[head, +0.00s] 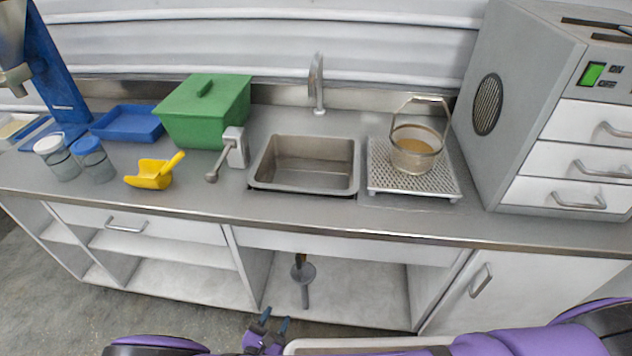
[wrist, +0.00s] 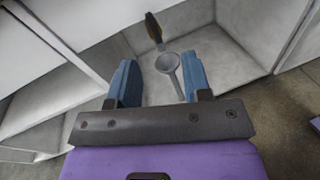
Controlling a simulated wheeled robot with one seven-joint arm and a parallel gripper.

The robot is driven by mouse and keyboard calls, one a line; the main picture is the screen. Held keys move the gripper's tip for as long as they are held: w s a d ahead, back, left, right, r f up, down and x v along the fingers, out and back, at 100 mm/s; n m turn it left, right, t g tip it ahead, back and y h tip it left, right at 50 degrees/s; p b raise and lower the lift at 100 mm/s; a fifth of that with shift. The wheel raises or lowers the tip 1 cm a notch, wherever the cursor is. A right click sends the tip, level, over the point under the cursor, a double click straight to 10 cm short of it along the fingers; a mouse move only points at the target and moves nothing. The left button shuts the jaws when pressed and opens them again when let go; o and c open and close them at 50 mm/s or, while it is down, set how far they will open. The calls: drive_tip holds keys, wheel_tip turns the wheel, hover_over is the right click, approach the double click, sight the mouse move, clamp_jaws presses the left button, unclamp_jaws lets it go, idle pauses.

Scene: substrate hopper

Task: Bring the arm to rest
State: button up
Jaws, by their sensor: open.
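My gripper (head: 275,325) shows at the bottom of the head view, low in front of the counter and below its front edge. My purple arm lies along the bottom right. In the wrist view my gripper (wrist: 153,85) has its two blue fingers spread apart with nothing between them. The gripper appears apart from the cabinet and touches nothing that I can see.
The counter (head: 320,217) holds a sink (head: 305,165), a green lidded bin (head: 205,115), a yellow scoop (head: 150,175), two jars, a blue tray (head: 127,123) and a basket (head: 415,150) on a perforated stand (head: 385,180). A grey drawer cabinet (head: 520,80) stands right. Floor lies free at left.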

drive_tip(key=w+r+m+g+h, duration=0.35)
drive_tip(key=w+r+m, duration=0.2)
drive_tip(key=r, duration=0.55)
drive_tip(key=w+d+r+m+g, duration=0.3)
drive_tip(key=d+r+m+g, duration=0.15)
drive_tip(key=r, duration=0.45)
drive_tip(key=w+d+r+m+g+y, duration=0.1)
drive_tip(key=w+d+r+m+g, duration=0.25)
drive_tip(key=d+r, duration=0.45)
drive_tip(key=w+d+r+m+g, duration=0.3)
drive_tip(key=d+r+m, duration=0.1)
drive_tip(key=r, duration=0.7)
drive_tip(key=s+d+r+m+y, duration=0.4)
drive_tip(key=d+r+m+y, duration=0.15)
drive_tip(key=d+r, duration=0.95)
drive_tip(key=s+d+r+m+t+y, duration=0.1)
drive_tip(key=s+d+r+m+t, duration=0.1)
drive_tip(key=s, duration=0.5)
drive_tip(key=s+d+r+m+t+y, duration=0.1)
drive_tip(key=s+d+r+m+y, duration=0.1)
drive_tip(key=s+d+r+m, duration=0.3)
drive_tip(key=shift+s+d+r+t, duration=0.3)
drive_tip(key=shift+s+d, duration=0.8)
drive_tip(key=shift+s, duration=0.45)
